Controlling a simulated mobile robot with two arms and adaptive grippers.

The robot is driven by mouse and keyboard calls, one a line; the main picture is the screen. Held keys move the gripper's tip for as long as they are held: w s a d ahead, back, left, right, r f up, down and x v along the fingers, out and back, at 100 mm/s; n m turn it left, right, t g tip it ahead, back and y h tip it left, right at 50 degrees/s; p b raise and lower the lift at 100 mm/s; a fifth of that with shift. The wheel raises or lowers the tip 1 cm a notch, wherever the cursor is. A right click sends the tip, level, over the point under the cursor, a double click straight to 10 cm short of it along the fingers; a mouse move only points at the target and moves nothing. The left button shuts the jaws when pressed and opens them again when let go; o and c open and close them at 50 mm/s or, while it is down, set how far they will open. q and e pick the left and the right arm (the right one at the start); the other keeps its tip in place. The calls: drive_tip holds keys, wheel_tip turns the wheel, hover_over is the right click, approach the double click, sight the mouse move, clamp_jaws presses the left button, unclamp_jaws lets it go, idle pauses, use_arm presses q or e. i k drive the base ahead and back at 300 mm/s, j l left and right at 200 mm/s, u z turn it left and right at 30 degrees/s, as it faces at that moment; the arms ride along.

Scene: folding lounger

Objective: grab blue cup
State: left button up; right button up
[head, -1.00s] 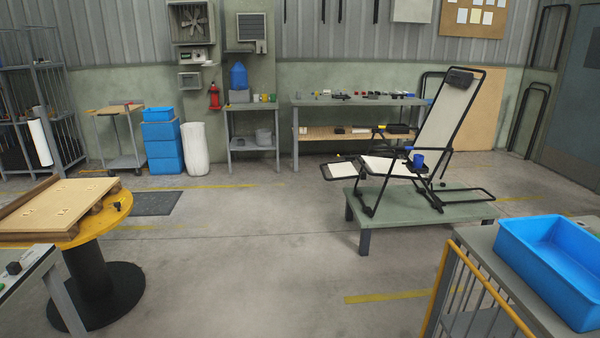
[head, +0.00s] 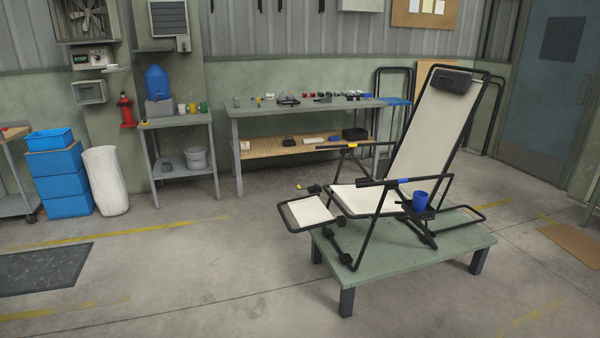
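The blue cup (head: 419,200) stands upright in a dark holder at the near side of the folding lounger, below its armrest. The lounger (head: 430,130) has a black tube frame and pale fabric, with its backrest raised. It stands on a low green platform (head: 390,267) with dark legs, right of the middle of the head view. Neither of my grippers is in view.
A grey workbench (head: 300,108) with small parts stands against the back wall. Left of it are a small grey table (head: 178,122), a white sack (head: 106,180) and stacked blue bins (head: 58,172). The floor in front of the platform is clear.

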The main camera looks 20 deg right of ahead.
sight(420, 198)
drive_tip(key=i+l+z, duration=0.1)
drive_tip(key=i+z, duration=0.25)
drive_tip(key=i, duration=0.15)
drive_tip(key=i+z, duration=0.35)
drive_tip(key=i, duration=0.15)
drive_tip(key=i+j+z, duration=0.35)
drive_tip(key=i+l+z, duration=0.15)
drive_tip(key=i+l, duration=0.15)
drive_tip(key=i+l+z, duration=0.1)
drive_tip(key=i+l, duration=0.15)
drive_tip(key=i, duration=0.25)
drive_tip(key=i+l+z, duration=0.15)
drive_tip(key=i, duration=0.3)
drive_tip(key=l, duration=0.1)
